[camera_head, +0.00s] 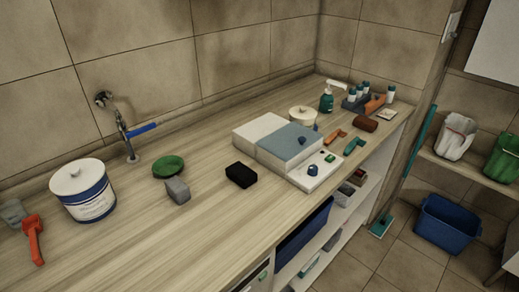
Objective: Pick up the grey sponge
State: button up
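A grey block that looks like the grey sponge (178,191) stands on the wooden counter (130,255), left of the picture's middle. It is just in front of a round green dish or pad (166,165), close to it; I cannot tell whether they touch. A black block (241,175) lies to its right, with bare counter between them. My gripper is not in view.
A white and blue tub (84,195) stands to the left, by a red-handled tool (33,238). A tap with a blue lever (128,133) rises behind. White and blue-grey boxes (285,140) stand to the right.

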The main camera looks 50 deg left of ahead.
aim_at(176, 188)
jog(key=i, duration=1.15)
jog(key=u, duration=3.75)
jog(key=i, duration=0.5)
